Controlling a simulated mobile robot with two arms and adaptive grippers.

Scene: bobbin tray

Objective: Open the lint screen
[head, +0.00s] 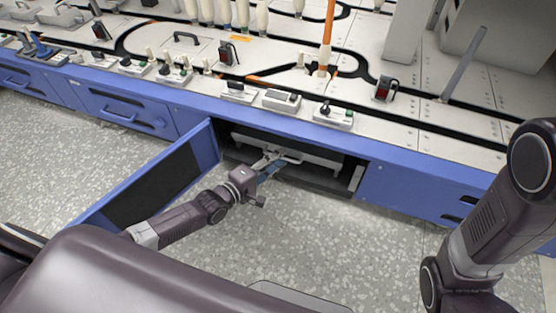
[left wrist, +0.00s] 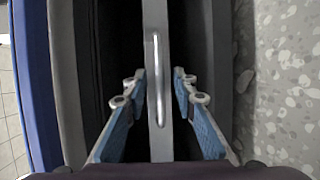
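The lint screen (head: 318,157) is a pale grey panel inside the open low compartment of the blue machine. In the left wrist view it is a grey strip with a long, bright handle (left wrist: 157,80) running up its middle. My left gripper (head: 275,162) reaches into the compartment opening at the screen's front. Its blue-padded fingers (left wrist: 160,92) are apart, one on each side of the handle, with gaps visible between them and the handle. My right gripper is out of view; only my right arm shows at the right.
A blue door (head: 205,152) with a dark inner face stands swung open left of the compartment, close to my left forearm. The worktop (head: 300,85) above carries bobbins, a track and small control boxes. The speckled floor (head: 340,240) in front is clear.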

